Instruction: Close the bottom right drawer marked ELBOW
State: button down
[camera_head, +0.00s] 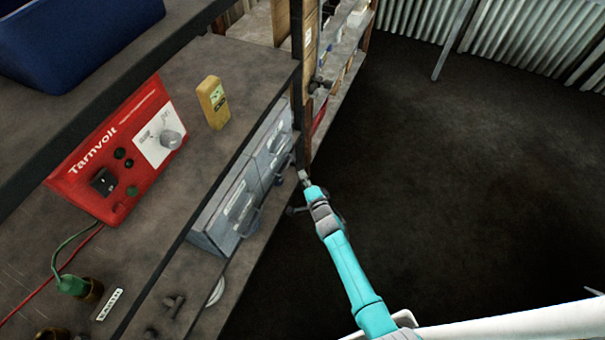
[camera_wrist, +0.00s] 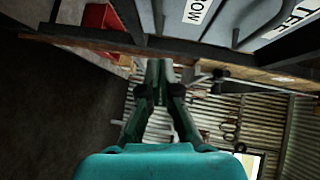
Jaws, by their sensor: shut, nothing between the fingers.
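A grey drawer unit (camera_head: 222,215) stands on the shelf under the bench top in the head view, its drawers bearing white labels too small to read there. In the wrist view, a label ending in "OW" shows on a grey drawer front (camera_wrist: 215,28) at the top edge, partly cut off. A label reading in part "TEE" (camera_wrist: 295,17) is to its right. My gripper (camera_head: 304,178) is shut and empty, beside the far end of the drawer unit near a wooden post. In the wrist view my gripper (camera_wrist: 160,64) points toward the shelf edge. I cannot tell how far the drawer stands out.
A blue bin (camera_head: 75,35) is above. A wooden post (camera_head: 304,60) rises close to my gripper. The dark floor (camera_head: 450,180) to the right is clear.

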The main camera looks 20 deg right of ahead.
jog(key=s+r, duration=0.1)
jog(key=s, duration=0.7)
jog(key=shift+d, duration=0.1)
jog(key=s+a+r+n, duration=0.1)
jog(key=s+r+n, duration=0.25)
jog(key=s, duration=0.95)
jog(key=s+a+r+n, duration=0.2)
jog(key=s+r+n, duration=0.15)
jog(key=s, duration=0.95)
jog(key=s+r+n+g, duration=0.1)
jog(key=s+r+n, duration=0.8)
jog(key=s+r, duration=0.7)
notch_tip(320, 180, up, 3)
jog(key=shift+s, duration=0.1)
